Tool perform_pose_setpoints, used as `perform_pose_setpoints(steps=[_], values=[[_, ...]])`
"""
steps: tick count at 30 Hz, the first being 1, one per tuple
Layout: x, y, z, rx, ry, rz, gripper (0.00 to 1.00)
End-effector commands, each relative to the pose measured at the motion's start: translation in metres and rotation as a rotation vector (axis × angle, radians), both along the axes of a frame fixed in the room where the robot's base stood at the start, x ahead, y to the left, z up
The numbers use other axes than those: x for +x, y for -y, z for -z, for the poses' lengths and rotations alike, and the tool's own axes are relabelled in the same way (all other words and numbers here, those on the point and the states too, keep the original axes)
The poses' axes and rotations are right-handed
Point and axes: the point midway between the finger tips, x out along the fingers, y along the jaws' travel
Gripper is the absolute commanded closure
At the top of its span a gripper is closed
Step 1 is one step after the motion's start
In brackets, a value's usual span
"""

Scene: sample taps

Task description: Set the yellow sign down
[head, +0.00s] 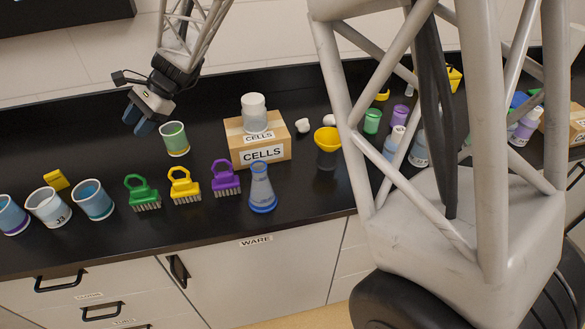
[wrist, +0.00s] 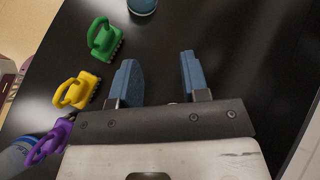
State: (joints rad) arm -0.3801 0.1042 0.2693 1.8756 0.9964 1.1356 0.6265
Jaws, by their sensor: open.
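My gripper (head: 139,121) is open above the back of the black counter, left of the green-rimmed beaker. In the wrist view its two blue fingers (wrist: 157,65) are apart, with only bare counter between them. A small yellow piece (head: 56,180), possibly the yellow sign, rests on the counter at the left, behind the beakers. It is apart from my gripper and too small to read; I cannot tell if it stands or lies. Another yellow object (head: 455,79) with a dark mark shows at the far right, partly hidden by my frame.
Green (head: 141,193), yellow (head: 184,186) and purple (head: 225,178) brushes stand in a row. Nearby are a beaker (head: 174,139), a blue flask (head: 262,188), a CELLS box (head: 260,150) and a yellow funnel (head: 327,139). Several beakers line the left front. Counter behind the brushes is clear.

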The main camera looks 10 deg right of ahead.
Motion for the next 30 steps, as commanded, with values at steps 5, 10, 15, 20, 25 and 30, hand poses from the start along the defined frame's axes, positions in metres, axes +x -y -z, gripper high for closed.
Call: perform_pose_setpoints(steps=[5,10,15,20,25,30], values=[[-0.027,0.055,-0.023,-0.058,0.120,-0.052,0.58],[-0.055,0.104,-0.041,-0.118,0.231,-0.108,0.58],[-0.086,0.151,-0.053,-0.184,0.332,-0.168,0.58],[-0.117,0.193,-0.060,-0.252,0.421,-0.226,0.58],[-0.151,0.236,-0.066,-0.328,0.511,-0.292,0.58],[-0.187,0.275,-0.068,-0.408,0.591,-0.361,0.58]])
